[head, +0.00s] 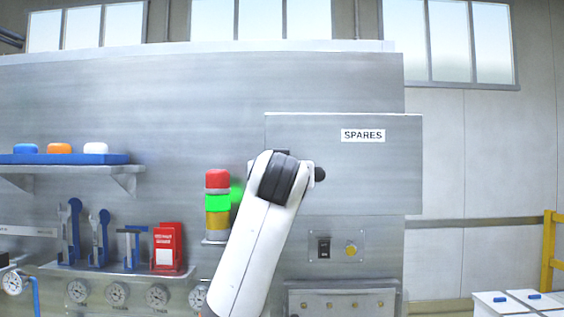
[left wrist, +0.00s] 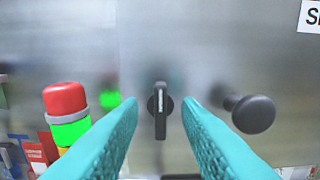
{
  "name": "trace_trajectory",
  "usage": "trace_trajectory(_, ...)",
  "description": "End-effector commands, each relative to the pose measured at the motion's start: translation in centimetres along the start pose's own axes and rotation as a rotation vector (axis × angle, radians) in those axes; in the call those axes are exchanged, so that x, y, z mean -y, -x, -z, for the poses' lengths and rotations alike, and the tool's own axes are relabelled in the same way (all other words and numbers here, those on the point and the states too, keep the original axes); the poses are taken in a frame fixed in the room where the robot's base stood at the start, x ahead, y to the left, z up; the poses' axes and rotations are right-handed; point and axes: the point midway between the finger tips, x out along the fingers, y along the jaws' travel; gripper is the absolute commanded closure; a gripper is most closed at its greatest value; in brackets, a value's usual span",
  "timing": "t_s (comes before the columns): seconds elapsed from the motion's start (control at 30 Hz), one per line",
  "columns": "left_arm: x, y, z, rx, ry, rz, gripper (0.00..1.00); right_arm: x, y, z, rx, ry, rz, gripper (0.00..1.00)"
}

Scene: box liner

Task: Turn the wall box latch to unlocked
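The wall box (head: 385,180), marked SPARES, has a grey front. In the left wrist view its latch (left wrist: 160,112) is a black turn handle with a white line, standing upright. My left gripper (left wrist: 163,103) is open, its teal fingers on either side of the latch with gaps visible; I cannot tell whether the tips reach around it. A black round knob (left wrist: 250,112) is right of the latch and also shows in the head view (head: 319,174). In the head view my left arm hides the latch and fingers. My right gripper is not in view.
A signal light (head: 217,204) with red, green and yellow sections stands left of my arm, close to it. A switch panel (head: 338,248) is below the box. A tool rack and a blue tray (head: 70,159) on a shelf are further left.

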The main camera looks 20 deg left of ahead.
Motion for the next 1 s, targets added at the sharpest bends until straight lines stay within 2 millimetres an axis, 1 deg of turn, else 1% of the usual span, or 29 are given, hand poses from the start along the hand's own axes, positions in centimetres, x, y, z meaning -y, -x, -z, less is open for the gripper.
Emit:
trace_trajectory(0.03, 0.0, -0.7, -0.2, -0.002, -0.001, -0.002, 0.69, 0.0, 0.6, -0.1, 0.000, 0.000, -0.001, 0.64)
trace_trajectory(0.2, -0.1, -1.8, -0.1, 0.000, 0.000, -0.001, 0.69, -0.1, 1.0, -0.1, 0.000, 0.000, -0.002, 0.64)
trace_trajectory(0.47, 0.0, -1.9, 0.1, 0.001, 0.000, 0.000, 0.69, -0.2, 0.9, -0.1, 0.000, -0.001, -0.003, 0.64)
trace_trajectory(0.5, 0.0, -1.9, 0.1, 0.001, 0.000, 0.000, 0.71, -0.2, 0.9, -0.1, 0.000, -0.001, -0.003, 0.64)
trace_trajectory(0.67, 0.0, -1.9, 0.1, 0.001, 0.000, 0.000, 0.97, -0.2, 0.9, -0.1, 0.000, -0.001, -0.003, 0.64)
trace_trajectory(0.7, 0.0, -1.9, 0.1, 0.001, 0.000, 0.000, 0.99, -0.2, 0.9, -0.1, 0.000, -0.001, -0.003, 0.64)
trace_trajectory(1.0, 0.0, -1.9, 0.0, 0.001, -0.042, 0.000, 0.99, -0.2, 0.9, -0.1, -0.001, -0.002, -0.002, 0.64)
